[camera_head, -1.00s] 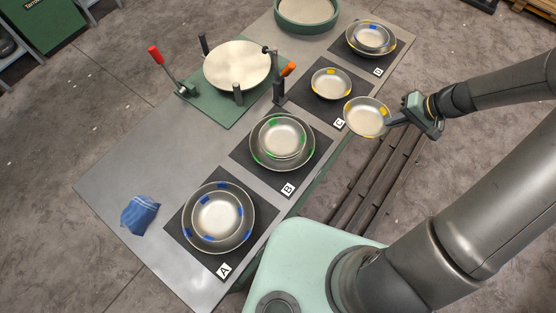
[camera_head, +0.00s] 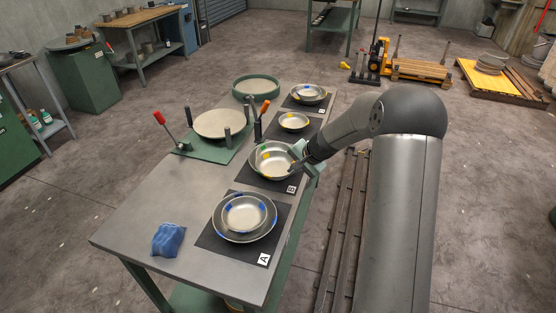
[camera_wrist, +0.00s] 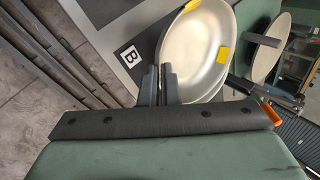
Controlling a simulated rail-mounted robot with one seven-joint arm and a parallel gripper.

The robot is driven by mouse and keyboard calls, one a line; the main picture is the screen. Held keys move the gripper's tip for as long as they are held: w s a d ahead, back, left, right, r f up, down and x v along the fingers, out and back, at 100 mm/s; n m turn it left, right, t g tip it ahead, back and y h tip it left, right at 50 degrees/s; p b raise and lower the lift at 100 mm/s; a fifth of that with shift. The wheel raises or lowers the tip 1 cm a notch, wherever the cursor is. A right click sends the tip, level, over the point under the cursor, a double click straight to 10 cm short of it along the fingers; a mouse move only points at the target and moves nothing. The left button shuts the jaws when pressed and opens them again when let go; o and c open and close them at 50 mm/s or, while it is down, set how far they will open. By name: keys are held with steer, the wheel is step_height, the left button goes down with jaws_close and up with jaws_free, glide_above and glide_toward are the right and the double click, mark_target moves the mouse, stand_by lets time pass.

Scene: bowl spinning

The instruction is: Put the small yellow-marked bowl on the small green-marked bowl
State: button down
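A silver bowl with yellow marks (camera_wrist: 198,58) is held at its rim by my gripper (camera_wrist: 166,84). In the head view, my gripper (camera_head: 294,165) is at the right side of mat B, and the yellow-marked bowl (camera_head: 272,161) is over the green-marked bowls (camera_head: 253,168) there. It hides most of the small green-marked bowl. I cannot tell whether the two touch.
Nested blue-marked bowls (camera_head: 243,216) stand on mat A in front. Another yellow-marked bowl (camera_head: 293,121) is on mat C, and nested bowls (camera_head: 309,94) are on mat D. A clamp fixture with a round disc (camera_head: 219,124) stands left. A blue cloth (camera_head: 168,239) lies front left.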

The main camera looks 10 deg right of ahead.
mark_target(282, 159)
steer(key=w+r+m+h+b, duration=0.1)
steer(key=w, duration=0.2)
steer(key=w+a+r+m+t+b, duration=0.1)
steer(key=w+m, duration=0.1)
steer(key=w, duration=0.1)
steer(key=w+a+r+m+h+b, duration=0.1)
steer(key=w+m, duration=0.1)
steer(key=w, duration=0.1)
steer(key=shift+r+h+b, duration=0.3)
steer(key=shift+b, duration=0.1)
steer(key=shift+w+a+r+m, duration=0.1)
steer(key=shift+w+r+m, duration=0.15)
steer(key=shift+r+m, duration=0.1)
steer(key=shift+f+b, duration=2.5)
steer(key=shift+f, duration=0.75)
steer(key=shift+f, duration=0.4)
steer(key=c, duration=1.9)
jaws_free()
steer(key=shift+c, duration=0.2)
steer(key=shift+s+r, duration=0.15)
steer(key=shift+r, duration=0.05)
steer(key=shift+p+v, duration=0.3)
steer(key=shift+v, duration=1.15)
steer(key=shift+f, duration=0.1)
